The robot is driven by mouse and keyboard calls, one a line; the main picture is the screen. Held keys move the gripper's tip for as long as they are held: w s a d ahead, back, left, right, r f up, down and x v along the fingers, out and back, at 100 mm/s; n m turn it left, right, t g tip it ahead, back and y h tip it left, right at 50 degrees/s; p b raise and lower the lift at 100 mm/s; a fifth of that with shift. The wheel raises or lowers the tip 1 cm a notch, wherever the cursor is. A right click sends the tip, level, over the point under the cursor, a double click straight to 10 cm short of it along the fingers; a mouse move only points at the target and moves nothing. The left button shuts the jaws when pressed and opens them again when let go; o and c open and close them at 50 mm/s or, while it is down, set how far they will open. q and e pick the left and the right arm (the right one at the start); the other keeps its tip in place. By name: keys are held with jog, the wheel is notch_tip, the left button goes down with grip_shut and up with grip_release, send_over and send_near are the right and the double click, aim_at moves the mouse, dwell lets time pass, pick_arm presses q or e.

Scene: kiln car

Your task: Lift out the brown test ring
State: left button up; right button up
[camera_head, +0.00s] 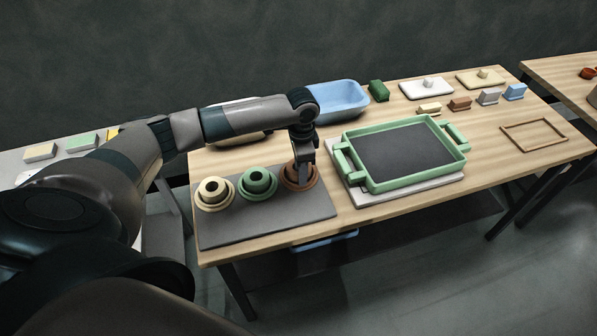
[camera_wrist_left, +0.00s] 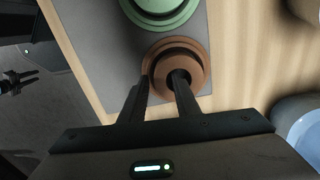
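The brown test ring (camera_wrist_left: 196,66) stands in a wider brown ring-shaped base on the dark grey mat (camera_head: 262,222); both are partly hidden by my gripper in the head view (camera_head: 288,174). My left gripper (camera_wrist_left: 162,77) points down at it. One finger reaches into the ring's hole and the other is outside, so the wall lies between them. The fingers are apart, but I cannot tell whether they press on the wall. My right gripper (camera_wrist_left: 28,78) shows small at the left edge of the left wrist view, away from the ring, with its fingers apart.
A green ring (camera_head: 258,181) and a cream ring (camera_head: 212,189) stand in a row beside the brown one. A green-framed tray (camera_head: 374,187) with a dark surface lies close on the right. A blue bin (camera_head: 338,101) is behind.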

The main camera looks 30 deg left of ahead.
pick_arm(q)
jog(key=shift+p, duration=1.1)
dwell(1.2)
grip_shut()
jog(key=shift+r+p, duration=0.6)
jog(key=shift+p, duration=0.3)
dwell(0.8)
jog(key=shift+r, duration=0.2)
jog(key=shift+r+p, duration=2.15)
jog(key=shift+p, duration=0.45)
jog(key=shift+r+p, duration=0.9)
jog(key=shift+r, duration=0.15)
